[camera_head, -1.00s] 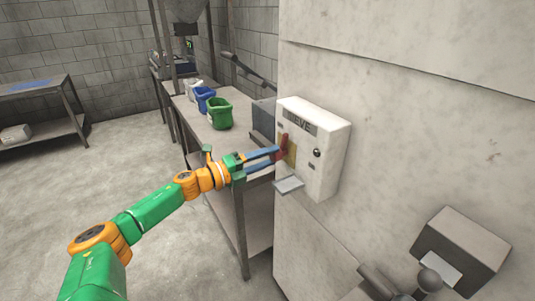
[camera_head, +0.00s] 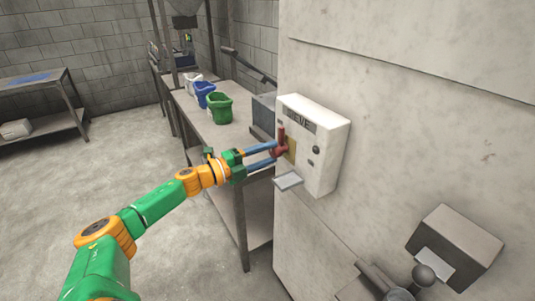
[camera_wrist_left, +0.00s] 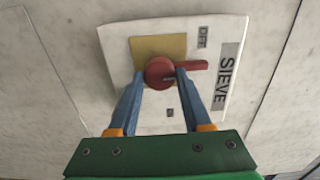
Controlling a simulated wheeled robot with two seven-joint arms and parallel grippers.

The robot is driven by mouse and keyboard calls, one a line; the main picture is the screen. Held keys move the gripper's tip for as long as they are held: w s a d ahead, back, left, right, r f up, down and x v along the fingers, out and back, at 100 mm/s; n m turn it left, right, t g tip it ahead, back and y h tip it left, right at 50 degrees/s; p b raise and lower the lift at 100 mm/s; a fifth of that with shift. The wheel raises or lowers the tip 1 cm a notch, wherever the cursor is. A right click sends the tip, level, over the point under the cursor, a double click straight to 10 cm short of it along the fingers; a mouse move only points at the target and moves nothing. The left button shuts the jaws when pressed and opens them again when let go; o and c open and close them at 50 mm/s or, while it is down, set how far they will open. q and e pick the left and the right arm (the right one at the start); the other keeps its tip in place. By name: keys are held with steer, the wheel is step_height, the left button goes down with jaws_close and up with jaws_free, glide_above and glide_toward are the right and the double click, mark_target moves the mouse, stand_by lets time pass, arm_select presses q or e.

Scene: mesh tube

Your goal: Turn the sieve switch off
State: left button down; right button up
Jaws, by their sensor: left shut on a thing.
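The white sieve control box (camera_head: 319,176) hangs on the pale wall, and the word SIEVE shows on its label (camera_wrist_left: 229,68). Its red switch handle (camera_head: 281,135) stands on a yellow plate (camera_wrist_left: 158,46). My left gripper (camera_head: 276,155) is shut on the red handle. In the left wrist view the blue fingers sit on either side of the round red hub (camera_wrist_left: 159,73). The lever (camera_wrist_left: 193,66) points right there, toward the SIEVE label, and points up in the head view. A small OFF mark (camera_wrist_left: 202,37) is beside it. My right gripper is out of view.
A grey wall-mounted box (camera_head: 456,244) is at lower right.

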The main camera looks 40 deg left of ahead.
arm_select(q)
steer(key=shift+c, duration=1.7)
jaws_free()
steer(key=shift+s+a+f, duration=0.1)
steer(key=shift+s+a, duration=0.05)
steer(key=v, duration=0.6)
steer(key=shift+s, duration=0.35)
steer(key=shift+a, duration=0.15)
